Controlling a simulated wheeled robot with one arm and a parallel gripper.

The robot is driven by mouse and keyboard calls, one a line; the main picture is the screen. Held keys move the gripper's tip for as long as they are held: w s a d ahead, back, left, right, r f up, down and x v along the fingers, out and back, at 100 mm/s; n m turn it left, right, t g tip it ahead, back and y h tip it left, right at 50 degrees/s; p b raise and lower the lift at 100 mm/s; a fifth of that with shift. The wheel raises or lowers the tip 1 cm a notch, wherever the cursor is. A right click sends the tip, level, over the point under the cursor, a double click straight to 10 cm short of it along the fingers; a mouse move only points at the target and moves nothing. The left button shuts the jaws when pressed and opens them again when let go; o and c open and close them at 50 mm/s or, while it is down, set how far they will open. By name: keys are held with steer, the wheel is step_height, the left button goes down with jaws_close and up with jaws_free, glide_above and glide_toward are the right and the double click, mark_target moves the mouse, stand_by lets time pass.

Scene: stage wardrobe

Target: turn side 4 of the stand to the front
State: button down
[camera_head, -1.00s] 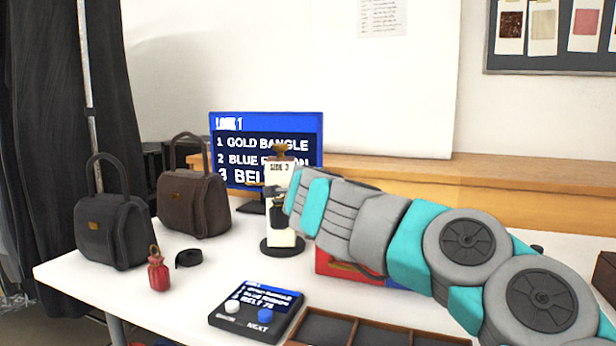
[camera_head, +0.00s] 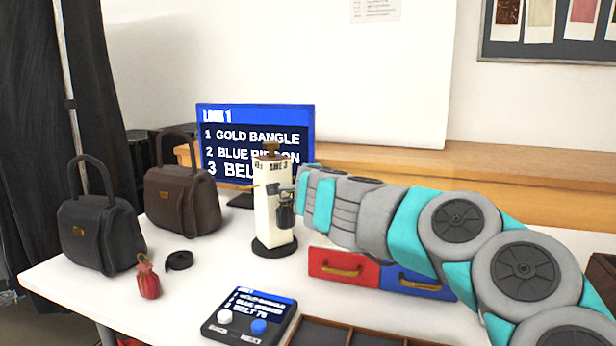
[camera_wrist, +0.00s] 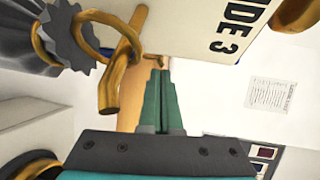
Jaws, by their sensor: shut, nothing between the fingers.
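The stand (camera_head: 268,215) is an upright white post on a round black base, with a gold knob (camera_head: 270,148) on top. It is angled to the camera: the face marked SIDE 3 is on the right, and a left face has a label too small to read. A dark pouch (camera_head: 286,216) hangs at its right face. In the wrist view the SIDE 3 face (camera_wrist: 200,40) is close at upper right, with gold hooks (camera_wrist: 110,90) and a grey pouch (camera_wrist: 58,35) on a gold ring at left. My gripper (camera_wrist: 158,72) is shut and empty, just beside the stand.
A red and blue drawer box (camera_head: 345,268) stands right of the stand, under my arm. A screen (camera_head: 225,125) is behind.

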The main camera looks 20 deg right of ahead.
steer(key=shift+w+f+n+y, duration=0.1)
steer(key=shift+w+n+y, duration=0.4)
steer(key=shift+n+y, duration=1.05)
steer(key=shift+w+r+n+y, duration=0.1)
steer(key=shift+w+n+y, duration=0.7)
steer(key=shift+y, duration=1.25)
steer(key=shift+w+f+n+y, duration=0.1)
steer(key=shift+w+n+y, duration=0.15)
steer(key=shift+n+y, duration=1.45)
steer(key=shift+w+a+y, duration=0.1)
steer(key=shift+a+y, duration=0.05)
steer(key=shift+y, duration=0.15)
steer(key=shift+x, duration=1.15)
steer(key=shift+r, duration=0.2)
